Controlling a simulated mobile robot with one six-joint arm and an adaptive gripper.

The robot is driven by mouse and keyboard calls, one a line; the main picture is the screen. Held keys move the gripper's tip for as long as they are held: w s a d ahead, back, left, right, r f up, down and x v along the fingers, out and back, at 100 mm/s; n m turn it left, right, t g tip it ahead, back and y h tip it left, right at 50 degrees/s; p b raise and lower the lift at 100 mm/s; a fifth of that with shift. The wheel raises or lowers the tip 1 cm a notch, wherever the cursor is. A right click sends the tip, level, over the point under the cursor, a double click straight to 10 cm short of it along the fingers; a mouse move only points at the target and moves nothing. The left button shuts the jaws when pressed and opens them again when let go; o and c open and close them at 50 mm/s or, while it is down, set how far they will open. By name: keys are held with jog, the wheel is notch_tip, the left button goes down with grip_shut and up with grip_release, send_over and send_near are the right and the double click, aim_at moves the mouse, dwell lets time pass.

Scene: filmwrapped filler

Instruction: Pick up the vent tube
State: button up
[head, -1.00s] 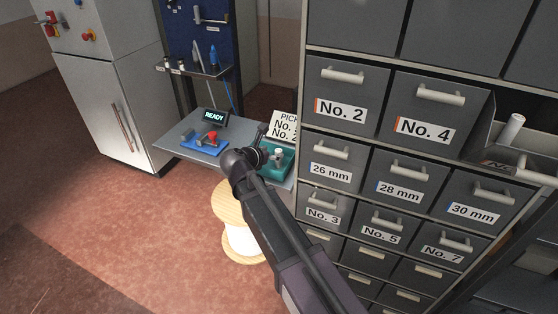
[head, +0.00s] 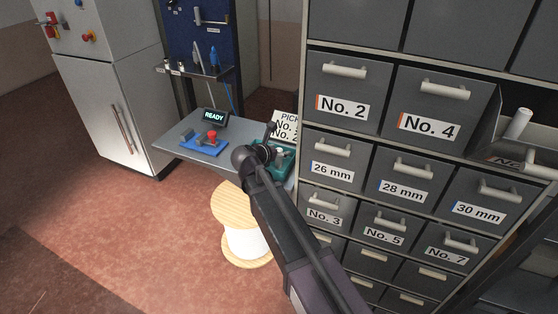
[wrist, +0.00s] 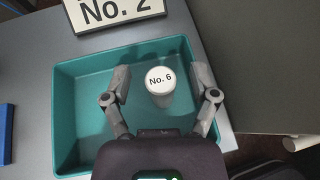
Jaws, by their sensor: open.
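A white upright tube with a round top marked "No. 6" (wrist: 160,80) stands in a teal tray (wrist: 68,120); it is the only tube I see there, and I cannot tell for sure that it is the vent tube. In the wrist view my gripper (wrist: 161,92) is open, with one finger on each side of the tube and no clear contact. In the head view my gripper (head: 268,148) is over the tray (head: 288,165), and the arm hides part of both.
A sign reading "No. 2" (wrist: 120,12) stands behind the tray. A blue fixture with a red knob (head: 205,146) and a READY display (head: 215,115) are on the grey table (head: 180,135). The drawer cabinet (head: 350,150) rises close at right. Another white tube (head: 519,123) is in an open drawer.

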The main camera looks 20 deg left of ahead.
dwell(0.4)
grip_shut()
jog(key=shift+r, duration=0.25)
notch_tip(320, 180, up, 10)
jog(key=p, duration=1)
jog(key=shift+f, duration=0.2)
dwell(0.5)
